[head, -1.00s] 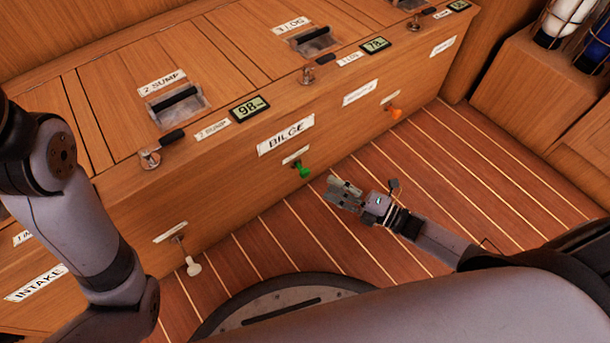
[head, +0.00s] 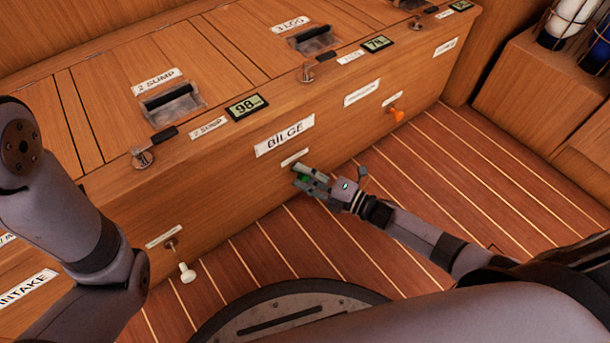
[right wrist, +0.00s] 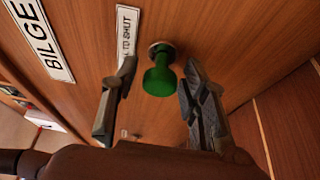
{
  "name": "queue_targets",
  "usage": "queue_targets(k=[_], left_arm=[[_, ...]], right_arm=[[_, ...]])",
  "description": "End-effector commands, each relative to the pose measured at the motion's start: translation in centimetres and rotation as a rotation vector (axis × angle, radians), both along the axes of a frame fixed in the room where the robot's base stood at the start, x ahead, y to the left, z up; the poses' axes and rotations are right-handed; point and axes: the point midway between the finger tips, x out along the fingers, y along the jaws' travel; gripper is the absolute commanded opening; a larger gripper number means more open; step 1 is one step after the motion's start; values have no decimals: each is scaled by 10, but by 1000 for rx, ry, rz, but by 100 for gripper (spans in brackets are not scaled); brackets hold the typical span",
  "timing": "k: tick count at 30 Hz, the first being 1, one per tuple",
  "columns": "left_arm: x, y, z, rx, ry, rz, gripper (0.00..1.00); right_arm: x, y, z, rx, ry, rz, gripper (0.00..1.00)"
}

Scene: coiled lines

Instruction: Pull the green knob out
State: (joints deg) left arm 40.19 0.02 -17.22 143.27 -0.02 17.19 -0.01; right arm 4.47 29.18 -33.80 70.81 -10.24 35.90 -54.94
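The green knob (right wrist: 159,79) sticks out from the wooden front panel on a short stem with a metal collar, in the right wrist view. It lies between the two open fingers of my right gripper (right wrist: 155,95), with a gap visible on each side. In the head view my right gripper (head: 308,180) is at the panel below the BILGE label (head: 285,136), and its fingers hide most of the knob, leaving a bit of green (head: 303,178). My left gripper is out of view; only the left arm shows at the left.
A white knob (head: 187,273) sits to the left on the same panel and an orange knob (head: 396,114) to the right. Hatches with black handles and latches (head: 143,157) line the bench top. The striped floor (head: 440,190) is clear.

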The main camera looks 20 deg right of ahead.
Motion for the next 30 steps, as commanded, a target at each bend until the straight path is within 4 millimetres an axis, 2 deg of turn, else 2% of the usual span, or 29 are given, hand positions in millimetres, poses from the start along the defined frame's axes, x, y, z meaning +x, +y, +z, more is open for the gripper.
queue_targets(k=[2,17,30], left_arm=[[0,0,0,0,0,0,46],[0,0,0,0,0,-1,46],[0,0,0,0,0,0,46]], right_arm=[[0,0,0,0,0,0,34],[0,0,0,-1,1,0,0],[-1,-1,-1,-1,1,0,0]])
